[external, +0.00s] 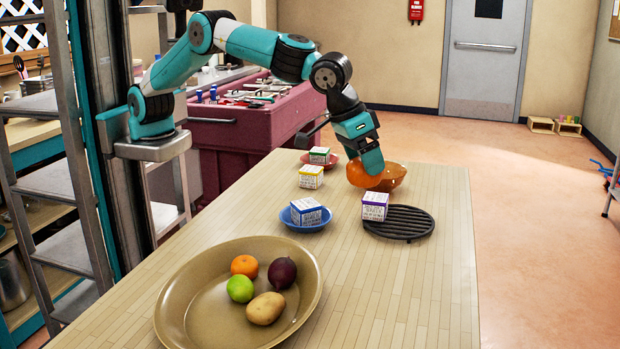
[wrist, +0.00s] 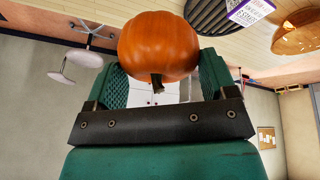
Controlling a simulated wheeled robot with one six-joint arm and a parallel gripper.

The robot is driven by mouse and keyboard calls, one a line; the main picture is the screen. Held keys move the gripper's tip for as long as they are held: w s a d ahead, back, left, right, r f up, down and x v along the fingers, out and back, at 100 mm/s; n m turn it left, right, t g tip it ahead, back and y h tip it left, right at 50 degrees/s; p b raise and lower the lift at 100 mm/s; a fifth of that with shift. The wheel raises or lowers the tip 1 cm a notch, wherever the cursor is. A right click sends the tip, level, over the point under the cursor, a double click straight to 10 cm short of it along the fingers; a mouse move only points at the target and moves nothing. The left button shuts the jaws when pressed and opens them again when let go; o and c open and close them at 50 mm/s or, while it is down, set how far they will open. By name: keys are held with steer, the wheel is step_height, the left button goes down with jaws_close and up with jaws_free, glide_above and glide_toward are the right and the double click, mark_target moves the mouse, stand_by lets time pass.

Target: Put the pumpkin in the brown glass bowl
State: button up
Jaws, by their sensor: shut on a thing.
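My gripper (external: 371,160) is shut on the orange pumpkin (external: 358,176), which hangs from the fingertips near the far end of the table. In the wrist view the pumpkin (wrist: 158,45) sits between the two green fingers of my gripper (wrist: 160,78), its stem pointing back toward the palm. The brown glass bowl (external: 396,176) is just behind and right of the pumpkin in the external view, partly hidden by it and the gripper. In the wrist view the bowl (wrist: 303,36) lies at the upper right, with a gap to the pumpkin.
A black round grate (external: 410,226) bears a purple-edged box (external: 374,206). A blue dish (external: 294,222) holds a blue-edged box (external: 306,211). A yellow-edged box (external: 311,176) and a red dish (external: 304,158) with a green-edged box (external: 319,155) stand left. A large tray (external: 190,300) holds produce.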

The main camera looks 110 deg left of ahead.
steer(key=s+a+f+n+g+y+p, duration=0.1)
steer(key=a+n+p, duration=0.3)
steer(key=a, duration=1.5)
steer(key=s+a+f+n+g+y+p, duration=0.1)
steer(key=a+f+n+y+p, duration=0.3)
steer(key=a, duration=1.5)
steer(key=shift+d+f+n+h+b, duration=0.25)
steer(key=shift+f+h+b, duration=0.35)
steer(key=shift+f+b, duration=1.3)
steer(key=shift+f+n+h+b, duration=0.35)
steer(key=shift+f+h+b, duration=0.25)
steer(key=shift+f+b, duration=1.25)
steer(key=shift+f+p, duration=0.45)
steer(key=o, duration=0.9)
steer(key=shift+c, duration=0.2)
steer(key=shift+r, duration=0.1)
